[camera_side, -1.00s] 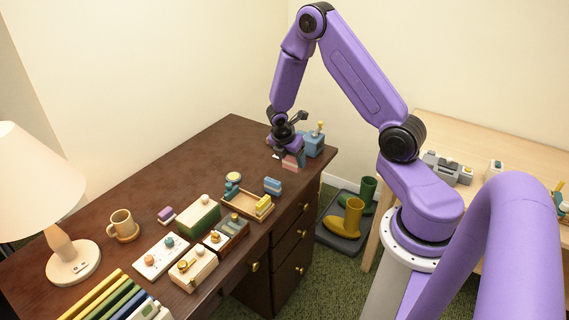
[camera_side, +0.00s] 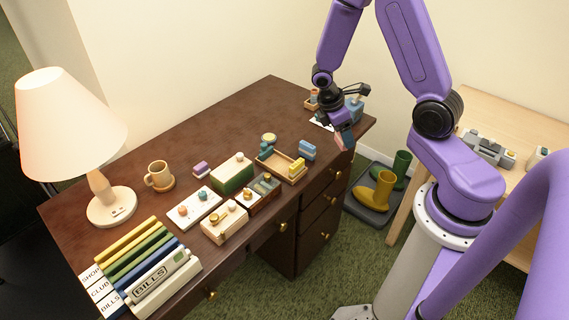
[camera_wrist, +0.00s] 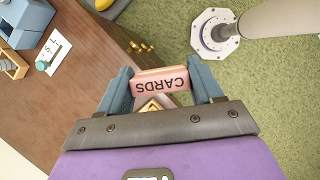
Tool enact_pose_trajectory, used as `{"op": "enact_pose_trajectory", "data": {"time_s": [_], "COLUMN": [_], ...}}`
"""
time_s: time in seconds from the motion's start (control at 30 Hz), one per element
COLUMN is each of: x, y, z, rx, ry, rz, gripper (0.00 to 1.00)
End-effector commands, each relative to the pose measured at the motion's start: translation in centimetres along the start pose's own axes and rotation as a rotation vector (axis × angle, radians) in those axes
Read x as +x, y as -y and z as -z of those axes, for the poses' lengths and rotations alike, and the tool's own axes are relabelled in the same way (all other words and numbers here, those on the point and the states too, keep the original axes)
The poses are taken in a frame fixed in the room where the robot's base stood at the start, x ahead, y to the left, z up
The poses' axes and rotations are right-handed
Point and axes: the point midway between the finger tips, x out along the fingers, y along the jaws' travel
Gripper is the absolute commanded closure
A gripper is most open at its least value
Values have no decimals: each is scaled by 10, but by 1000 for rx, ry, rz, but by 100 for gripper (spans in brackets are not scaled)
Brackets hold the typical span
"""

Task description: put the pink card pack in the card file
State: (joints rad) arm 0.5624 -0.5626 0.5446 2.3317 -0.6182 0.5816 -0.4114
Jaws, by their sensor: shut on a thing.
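My gripper (camera_wrist: 162,88) is shut on the pink card pack (camera_wrist: 160,82), whose side reads CARDS upside down in the wrist view. In the side view my gripper (camera_side: 343,132) holds the pack (camera_side: 345,142) near the desk's right front edge, in front of a blue box. The wrist view shows desk and green carpet behind the pack. Several small boxes stand mid-desk, among them a green box with a pale top (camera_side: 232,175) and a cream box (camera_side: 225,223). I cannot tell which thing is the card file.
A wooden tray (camera_side: 266,165) holds a yellow piece, with a blue stack (camera_side: 307,150) beside it. A mug (camera_side: 159,176), lamp (camera_side: 108,205) and row of binders (camera_side: 140,262) stand to the left. The blue box (camera_wrist: 22,22) is behind.

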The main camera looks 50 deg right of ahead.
Motion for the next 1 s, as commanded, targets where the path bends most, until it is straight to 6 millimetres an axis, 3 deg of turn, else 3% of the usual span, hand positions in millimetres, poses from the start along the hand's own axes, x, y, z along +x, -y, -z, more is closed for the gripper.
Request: {"op": "enact_pose_trajectory", "data": {"time_s": [0.3,0.57,0.73,1.0], "x": [-21,-35,-33,-21], "y": [35,51,40,-2], "z": [42,68,80,108], "rx": [616,885,916,914], "ry": [-1,-2,-1,-2], "rz": [257,369,382,382], "gripper": [69,69,69,69]}}
